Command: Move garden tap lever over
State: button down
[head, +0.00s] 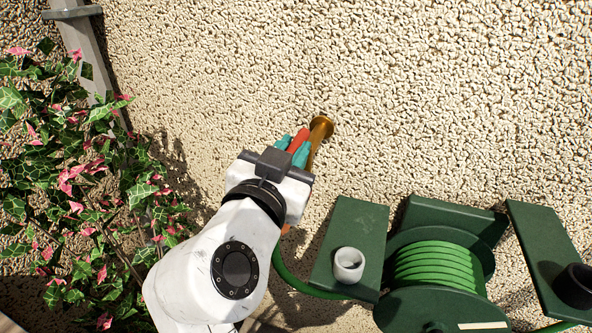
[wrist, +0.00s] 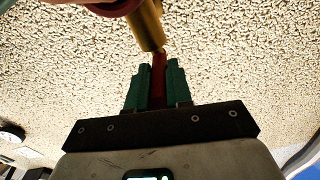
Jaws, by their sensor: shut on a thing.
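The brass garden tap (head: 321,129) sticks out from the pebbled wall, and its brass body (wrist: 148,27) shows at the top of the wrist view. Its red lever (head: 299,140) lies between the teal fingers of my gripper (head: 293,146). In the wrist view the red lever (wrist: 158,75) runs up from between both fingers towards the brass body. My gripper (wrist: 158,85) is shut on the lever. My gripper and wrist hide the lower part of the tap in the head view.
A green hose reel (head: 440,265) stands at the lower right, with green side shelves (head: 349,240) and a white cup-like fitting (head: 348,265). A leafy plant with pink leaves (head: 75,190) and a grey downpipe (head: 88,50) are at the left. The wall above the tap is clear.

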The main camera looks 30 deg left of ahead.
jog(key=shift+a+m+h, duration=0.15)
jog(key=shift+m+h, duration=0.15)
jog(key=c, duration=1)
grip_release()
jog(key=shift+c, duration=0.2)
jog(key=shift+b, duration=0.3)
jog(key=s+d, duration=0.1)
jog(key=s, duration=0.9)
jog(key=shift+s+d+b, duration=0.3)
jog(key=shift+s+b, duration=0.05)
jog(key=shift+b, duration=0.1)
